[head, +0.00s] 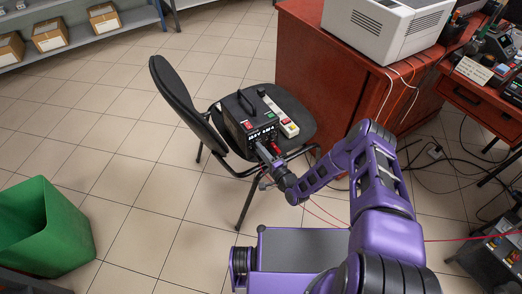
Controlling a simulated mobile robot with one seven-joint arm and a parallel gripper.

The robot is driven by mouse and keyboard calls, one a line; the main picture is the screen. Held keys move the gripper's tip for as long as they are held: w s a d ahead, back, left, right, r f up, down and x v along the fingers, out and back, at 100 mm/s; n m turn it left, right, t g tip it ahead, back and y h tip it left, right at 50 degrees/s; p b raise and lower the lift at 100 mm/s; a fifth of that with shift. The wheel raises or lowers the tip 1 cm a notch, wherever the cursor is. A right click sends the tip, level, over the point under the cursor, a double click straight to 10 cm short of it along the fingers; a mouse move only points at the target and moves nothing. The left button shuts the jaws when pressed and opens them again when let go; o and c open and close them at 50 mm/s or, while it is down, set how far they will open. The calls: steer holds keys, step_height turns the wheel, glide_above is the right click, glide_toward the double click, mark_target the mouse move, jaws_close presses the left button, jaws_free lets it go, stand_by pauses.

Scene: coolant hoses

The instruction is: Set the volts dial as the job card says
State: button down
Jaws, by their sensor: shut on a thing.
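A black power supply (247,120) with a carry handle stands on the seat of a black chair (292,115). Its front faces toward me and has lit digits, a green button and a red part. My gripper (265,150) is against the lower part of that front, shut on what appears to be a dial. The fingers hide the dial, and its markings are too small to read. A small cream card (473,70) with dark writing stands on the red bench at the right; its words are not legible and I cannot tell whether it is the job card.
A white power strip (279,115) with red switches lies beside the supply on the seat. A red cabinet (310,65) with a white printer (388,25) stands behind. Cables trail over the floor at right. A green bin (45,225) is at left; the tiles between are clear.

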steer(key=shift+m, duration=1)
steer(key=c, duration=0.7)
jaws_free()
steer(key=p+v, duration=0.1)
steer(key=v, duration=1.6)
steer(key=shift+d, duration=0.2)
